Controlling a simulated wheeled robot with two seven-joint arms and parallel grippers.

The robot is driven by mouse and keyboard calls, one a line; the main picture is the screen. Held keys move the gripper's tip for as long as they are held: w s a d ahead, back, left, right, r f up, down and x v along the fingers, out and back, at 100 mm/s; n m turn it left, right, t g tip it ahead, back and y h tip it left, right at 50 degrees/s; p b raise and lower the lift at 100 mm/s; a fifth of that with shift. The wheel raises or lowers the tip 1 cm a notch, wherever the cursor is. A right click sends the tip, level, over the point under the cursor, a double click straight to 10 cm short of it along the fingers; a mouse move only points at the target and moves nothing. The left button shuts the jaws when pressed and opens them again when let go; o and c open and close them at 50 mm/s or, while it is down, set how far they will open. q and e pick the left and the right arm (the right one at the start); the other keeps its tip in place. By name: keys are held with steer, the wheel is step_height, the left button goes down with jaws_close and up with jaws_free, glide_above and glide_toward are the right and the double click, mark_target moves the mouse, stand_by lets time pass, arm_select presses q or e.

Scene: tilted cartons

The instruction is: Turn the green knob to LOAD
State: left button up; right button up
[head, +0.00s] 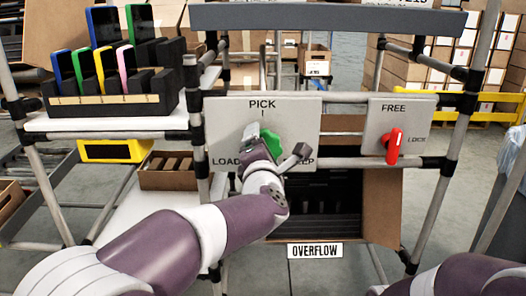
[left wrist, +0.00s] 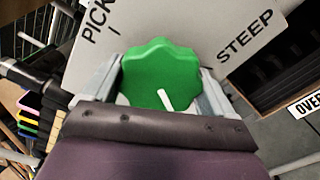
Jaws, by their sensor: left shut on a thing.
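The green knob (head: 272,143) sits on a grey plate (head: 302,120) lettered PICK at the top, LOAD at the left and a partly hidden word at the right, which reads STEEP in the left wrist view. My left gripper (head: 274,146) is shut around the knob, one finger on each side. In the left wrist view the lobed knob (left wrist: 160,70) lies between the fingers. Its white mark (left wrist: 164,99) slants toward the bottom of that picture, on the side away from PICK and STEEP. LOAD is hidden there. My right gripper is out of view; only part of that arm shows at lower right.
A red handle (head: 394,146) is on another plate (head: 384,112) marked FREE, to the right. A black rack (head: 110,107) with several coloured phone-like items stands at left. A tilted carton (head: 382,205) is below the plates, above the OVERFLOW sign (head: 315,251). Grey pipes frame the station.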

arm_select(q)
steer(key=shift+f, duration=0.1)
steer(key=o, duration=0.8)
steer(key=shift+a, duration=0.1)
steer(key=s+p, duration=0.3)
steer(key=s, duration=0.9)
steer(key=shift+s, duration=0.35)
